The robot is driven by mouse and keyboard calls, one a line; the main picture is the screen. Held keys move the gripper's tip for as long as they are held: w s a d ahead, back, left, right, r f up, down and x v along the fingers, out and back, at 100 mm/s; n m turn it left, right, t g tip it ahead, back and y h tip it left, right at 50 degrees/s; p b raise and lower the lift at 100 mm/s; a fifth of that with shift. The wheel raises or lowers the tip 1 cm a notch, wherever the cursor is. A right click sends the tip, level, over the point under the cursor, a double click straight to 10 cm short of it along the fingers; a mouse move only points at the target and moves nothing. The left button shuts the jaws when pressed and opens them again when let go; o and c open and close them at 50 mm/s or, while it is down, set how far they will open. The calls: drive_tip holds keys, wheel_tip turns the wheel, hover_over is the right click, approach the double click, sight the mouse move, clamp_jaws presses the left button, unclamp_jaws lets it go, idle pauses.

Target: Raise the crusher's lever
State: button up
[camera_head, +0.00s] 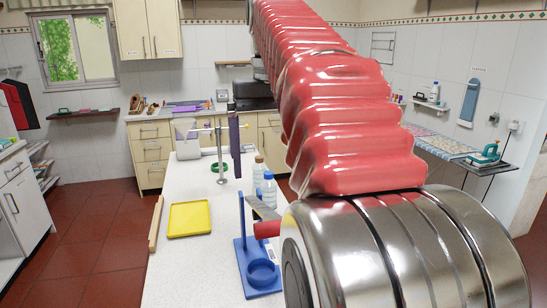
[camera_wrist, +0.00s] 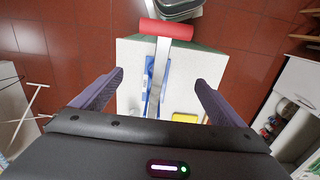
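The blue crusher (camera_head: 243,258) stands on the white table, with an upright post and a round ring at its base. Its flat grey lever (camera_head: 262,208) ends in a red handle (camera_head: 266,229) on the side towards me; part is hidden behind my arm. In the wrist view the lever (camera_wrist: 159,68) runs up the picture to the red handle (camera_wrist: 166,29), with the blue crusher (camera_wrist: 149,72) below it. My gripper (camera_wrist: 159,76) is open and empty, its purple fingers on either side of the lever and apart from it. The red handle appears beyond the fingertips.
Plastic bottles (camera_head: 269,189) stand behind the crusher, and a grey stand (camera_head: 221,152) with a green ring (camera_head: 220,168) is farther back.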

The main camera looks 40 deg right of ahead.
drive_tip(key=shift+o, duration=0.2)
drive_tip(key=shift+s, duration=0.1)
drive_tip(key=shift+a, duration=0.15)
drive_tip(key=s+a+f+n+t, duration=0.2)
drive_tip(key=s+a+f, duration=0.1)
drive_tip(key=a+f, duration=0.7)
drive_tip(key=s+a+f+n+t, duration=0.3)
drive_tip(key=a+f, duration=0.7)
drive_tip(key=f, duration=0.5)
drive_tip(key=shift+s+f+t, duration=0.3)
drive_tip(key=shift+f, duration=0.05)
drive_tip(key=shift+c, duration=0.4)
